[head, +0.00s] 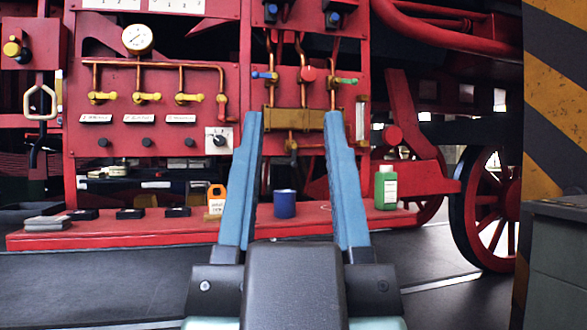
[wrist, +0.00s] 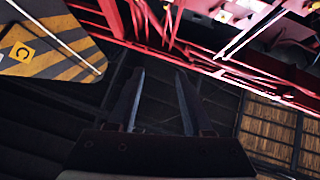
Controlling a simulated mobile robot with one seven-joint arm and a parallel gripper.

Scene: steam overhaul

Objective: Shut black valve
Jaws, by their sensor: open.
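I cannot tell for sure which part is the black valve. Dark candidates in the head view are a black rotary knob (head: 219,140) on a white plate and two dark fittings at the top, the left fitting (head: 271,13) and the right fitting (head: 333,18). The coloured valve handles on the copper pipes are a blue handle (head: 264,75), a red handle (head: 308,75), a green handle (head: 345,80) and several yellow ones. My gripper (head: 293,116) is open and empty, its blue fingers wide apart in front of the panel. The gripper also shows in the wrist view (wrist: 156,72), with no valve recognisable there.
A red ledge (head: 110,232) below the panel holds a blue mug (head: 285,204), an orange container (head: 216,199), a green bottle (head: 386,187) and dark boxes. A striped post (head: 556,100) and grey cabinet (head: 557,265) stand at the right. Floor in front is clear at left.

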